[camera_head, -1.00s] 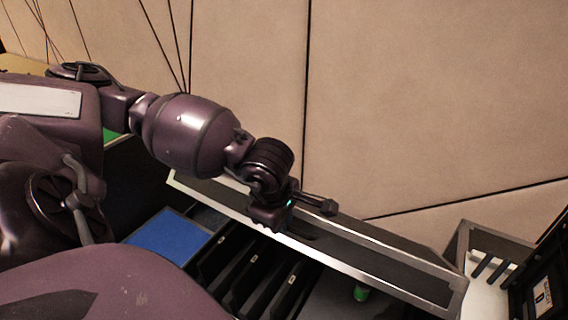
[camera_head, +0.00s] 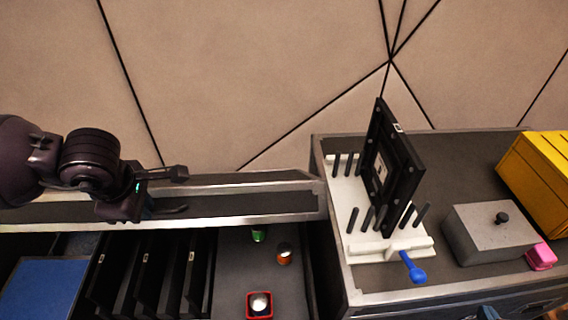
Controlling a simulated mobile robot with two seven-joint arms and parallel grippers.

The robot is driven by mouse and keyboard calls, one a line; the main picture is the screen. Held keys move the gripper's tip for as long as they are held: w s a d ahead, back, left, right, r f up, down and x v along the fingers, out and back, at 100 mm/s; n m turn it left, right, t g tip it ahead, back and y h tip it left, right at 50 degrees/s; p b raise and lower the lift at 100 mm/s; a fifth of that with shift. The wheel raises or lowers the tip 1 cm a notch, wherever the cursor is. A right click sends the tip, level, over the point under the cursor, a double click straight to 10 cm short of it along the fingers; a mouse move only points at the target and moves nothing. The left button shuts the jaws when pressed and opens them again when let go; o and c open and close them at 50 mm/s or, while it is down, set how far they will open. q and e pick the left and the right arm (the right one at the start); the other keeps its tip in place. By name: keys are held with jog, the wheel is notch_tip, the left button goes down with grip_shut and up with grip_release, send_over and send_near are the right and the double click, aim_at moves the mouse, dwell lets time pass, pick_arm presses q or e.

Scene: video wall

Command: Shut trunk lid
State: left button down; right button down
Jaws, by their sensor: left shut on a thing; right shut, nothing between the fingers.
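The trunk lid (camera_head: 250,205) is a long dark panel with silver edges. It stands raised along the back of the open trunk, by the wall. My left gripper (camera_head: 181,191) is shut on the lid's upper edge, one finger behind it and one in front. The trunk interior (camera_head: 230,293) is uncovered below, with several black upright panels (camera_head: 148,280), a blue panel (camera_head: 42,288), a green item (camera_head: 259,235), an orange-brown can (camera_head: 284,257) and a red square holder (camera_head: 259,305). My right gripper is not in view.
Right of the trunk is a grey-topped case (camera_head: 450,145). On it are a white rack (camera_head: 350,215) with black pegs, a black framed panel (camera_head: 385,165), a blue-handled tool (camera_head: 411,268), a grey box (camera_head: 488,233), a pink block (camera_head: 541,256) and a yellow case (camera_head: 540,178).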

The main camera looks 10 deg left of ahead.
jog(key=w+d+r+m+t+h, duration=0.2)
jog(key=w+d+r+t, duration=0.3)
jog(key=w+d+r, duration=1.25)
jog(key=w+r, duration=0.2)
jog(key=r, duration=0.4)
jog(key=w+a+n+g+y, duration=0.1)
jog(key=w+a+y, duration=0.2)
jog(key=w+a, duration=0.8)
jog(key=w+a+r+n+g+y, duration=0.25)
jog(key=w+a, duration=0.25)
jog(key=a, duration=0.3)
jog(key=w+a+r+n+g+y, duration=0.2)
jog(key=w+a+n, duration=0.2)
jog(key=a, duration=0.4)
jog(key=w+a+r+n+g+y, duration=0.1)
jog(key=a+r+n+g+y, duration=0.25)
jog(key=a, duration=0.75)
jog(key=n+g+h, duration=0.5)
jog(key=n+g, duration=0.7)
jog(key=g, duration=0.1)
send_over(286, 181)
jog(key=w, duration=0.5)
notch_tip(286, 181, down, 10)
jog(key=shift+s+d+f, duration=0.2)
jog(key=shift+s+f, duration=0.4)
jog(key=shift+s+d+f, duration=0.15)
jog(key=shift+s+f, duration=0.9)
jog(key=shift+f, duration=0.05)
